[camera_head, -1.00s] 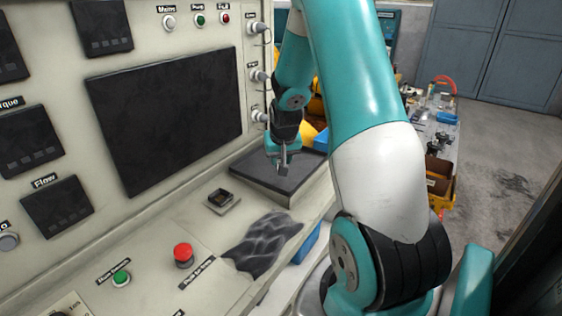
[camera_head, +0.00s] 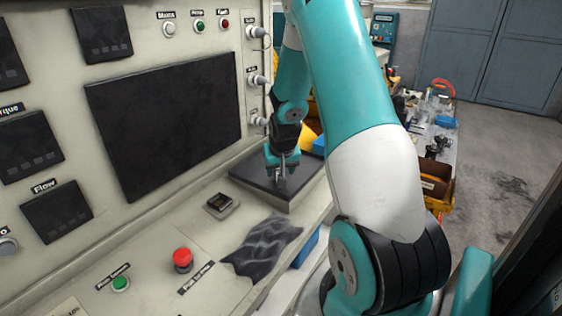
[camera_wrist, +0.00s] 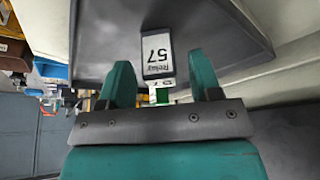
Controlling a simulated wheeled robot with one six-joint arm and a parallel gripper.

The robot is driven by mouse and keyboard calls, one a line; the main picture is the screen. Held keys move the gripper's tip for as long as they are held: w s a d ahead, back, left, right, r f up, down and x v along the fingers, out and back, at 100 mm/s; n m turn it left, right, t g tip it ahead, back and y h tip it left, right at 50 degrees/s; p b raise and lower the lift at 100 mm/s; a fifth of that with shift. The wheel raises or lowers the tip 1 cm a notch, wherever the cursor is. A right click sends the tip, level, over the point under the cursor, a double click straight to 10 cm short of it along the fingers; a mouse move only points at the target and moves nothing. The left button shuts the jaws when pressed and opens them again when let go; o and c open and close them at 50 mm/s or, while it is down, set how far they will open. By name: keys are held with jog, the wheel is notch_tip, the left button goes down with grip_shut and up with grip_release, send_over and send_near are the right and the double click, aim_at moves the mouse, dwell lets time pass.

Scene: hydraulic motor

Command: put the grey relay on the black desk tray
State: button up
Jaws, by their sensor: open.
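The grey relay (camera_wrist: 158,55), labelled "Relay 57", shows between my fingers in the wrist view, with a gap on each side. It appears to rest on the black desk tray (camera_wrist: 105,25). In the head view the tray (camera_head: 247,170) lies at the far end of the desk, and my gripper (camera_head: 281,180) is low over it. My gripper (camera_wrist: 160,75) is open around the relay. The fingers mostly hide the relay in the head view.
A small grey block with a dark top (camera_head: 220,205) sits on the desk in front of the tray. A crumpled dark cloth (camera_head: 262,247) lies nearer, beside a red button (camera_head: 182,260). The control panel with its dark screen (camera_head: 165,115) rises along the left.

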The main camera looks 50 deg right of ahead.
jog(key=b+v, duration=0.2)
jog(key=v, duration=1)
jog(key=s+a+r+n+y, duration=0.15)
jog(key=a+n, duration=0.25)
jog(key=a, duration=0.8)
jog(key=a+r+n+y, duration=0.2)
jog(key=a+n+y, duration=0.15)
jog(key=a, duration=0.95)
jog(key=s+a+r+n+g+y, duration=0.2)
jog(key=s+a+n, duration=0.6)
jog(key=s+a, duration=0.5)
jog(key=shift+s+a+g, duration=0.25)
jog(key=shift+s+g, duration=0.45)
jog(key=shift+s, duration=0.2)
